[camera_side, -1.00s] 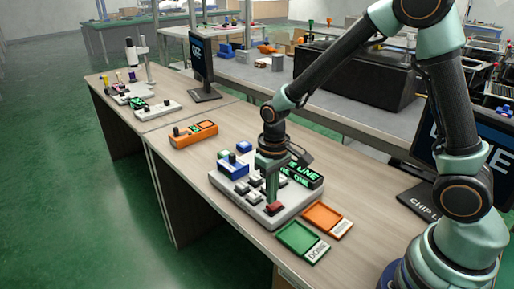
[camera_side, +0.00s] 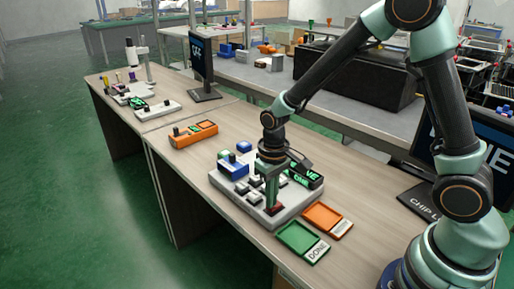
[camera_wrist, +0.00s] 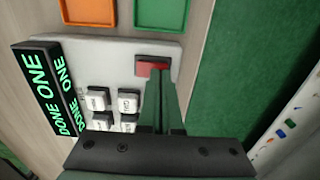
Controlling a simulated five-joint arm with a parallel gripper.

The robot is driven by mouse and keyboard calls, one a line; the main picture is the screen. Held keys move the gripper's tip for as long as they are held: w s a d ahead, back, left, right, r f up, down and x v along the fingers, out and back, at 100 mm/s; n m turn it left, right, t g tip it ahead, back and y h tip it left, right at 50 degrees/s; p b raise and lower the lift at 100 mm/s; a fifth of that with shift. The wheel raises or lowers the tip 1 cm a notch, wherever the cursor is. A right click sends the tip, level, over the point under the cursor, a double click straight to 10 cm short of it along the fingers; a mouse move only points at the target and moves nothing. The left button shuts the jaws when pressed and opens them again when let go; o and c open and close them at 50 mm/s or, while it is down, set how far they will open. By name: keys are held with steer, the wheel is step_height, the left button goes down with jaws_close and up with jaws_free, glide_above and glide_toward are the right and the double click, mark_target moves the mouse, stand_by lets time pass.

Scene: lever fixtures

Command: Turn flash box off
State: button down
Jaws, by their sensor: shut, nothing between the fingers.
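A pale grey console (camera_side: 230,190) stands on the wooden bench, with several small light keys (camera_side: 254,197), a blue block (camera_side: 233,168) and a black display with green letters (camera_side: 303,175). The wrist view shows this display (camera_wrist: 47,85) reading "DONE ONE". A red key (camera_side: 278,209) sits at the console's near corner; it also shows in the wrist view (camera_wrist: 152,66). My gripper (camera_side: 271,205) points down at the red key, shut and empty. Its fingers partly cover the key, so contact is unclear. No label naming the flash box is readable.
An orange box (camera_side: 193,135) with a dark knob stands farther back on the bench. A green tray (camera_side: 297,238) and an orange tray (camera_side: 323,217) lie close beside the console. A monitor (camera_side: 202,66) stands behind. Bare bench lies left of the console.

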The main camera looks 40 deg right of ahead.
steer(key=shift+f, duration=0.2)
steer(key=shift+r, duration=3.55)
steer(key=s+d+r+t, duration=0.2)
steer(key=s+r, duration=0.2)
steer(key=r, duration=0.2)
steer(key=s+d+r+t, duration=0.3)
steer(key=s+r, duration=0.1)
steer(key=r, duration=0.3)
steer(key=shift+s+t, duration=0.3)
steer(key=shift+s, duration=0.05)
